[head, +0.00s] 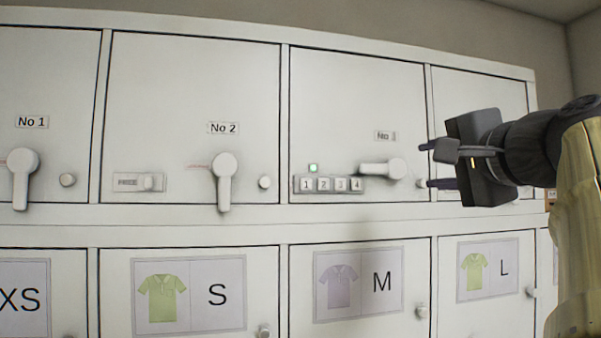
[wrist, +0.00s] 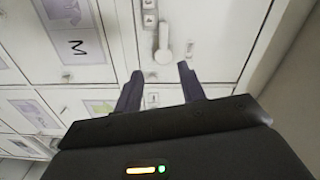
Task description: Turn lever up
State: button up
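Several lockers carry white levers. The No 1 lever (head: 22,178) and the No 2 lever (head: 225,182) hang straight down. The third locker's lever (head: 384,168) lies sideways, its handle pointing left from a round hub. A white lever (wrist: 163,42) also shows in the turned wrist view, beyond the fingers, its handle toward the top of the picture. My gripper (head: 436,165) is to the right of the third lever in the head view, with its fingers apart. The wrist view shows the open fingers (wrist: 157,85) with nothing held, apart from the lever.
A keypad (head: 328,184) with a lit green light (head: 313,168) is left of the third lever. A small knob (head: 421,183) is to its right, close to my lower finger. Lower lockers carry shirt signs such as M (head: 358,283). A FREE plate (head: 138,183) is by No 2.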

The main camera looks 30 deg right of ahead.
aim_at(376, 172)
jog(key=p+x, duration=0.7)
jog(key=x, duration=0.9)
jog(key=shift+w+d+r+p, duration=0.1)
jog(key=shift+w+p, duration=0.25)
jog(key=shift+s, duration=0.1)
grip_shut()
dwell(0.9)
